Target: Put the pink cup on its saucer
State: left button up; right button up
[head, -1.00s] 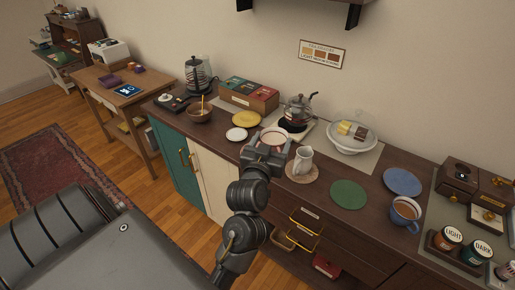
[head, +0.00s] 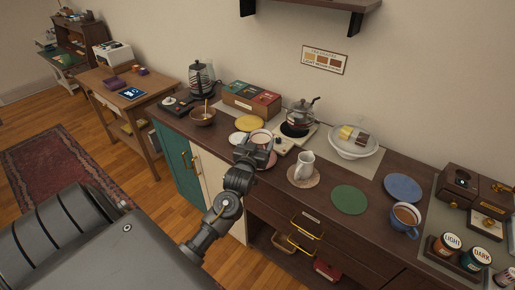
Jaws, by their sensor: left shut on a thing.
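The pink cup (head: 262,136) is at the far side of my left gripper (head: 257,146), on the left half of the counter. My left gripper is shut on it, and the gripper hides much of its body. A pink saucer (head: 272,162) shows partly from behind the gripper, just right of and nearer than the cup. I cannot tell whether the cup is touching the counter or held above it. My right gripper is not in view.
A white jug (head: 304,166) on a woven mat stands to the right. Green (head: 349,199) and blue (head: 403,187) saucers lie further right, near a blue cup (head: 405,220).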

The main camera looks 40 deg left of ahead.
pick_arm(q)
jog(key=shift+w+a+f, duration=0.3)
jog(key=shift+a+f, duration=0.1)
jog(key=shift+f, duration=0.1)
jog(key=shift+a+f, duration=0.1)
jog(key=shift+f, duration=0.25)
notch_tip(320, 180, down, 2)
jog(key=shift+f+p, duration=0.1)
jog(key=shift+p, duration=0.55)
jog(key=shift+f, duration=0.25)
jog(key=shift+f, duration=0.1)
jog(key=o, duration=1.1)
jog(key=shift+c, duration=0.2)
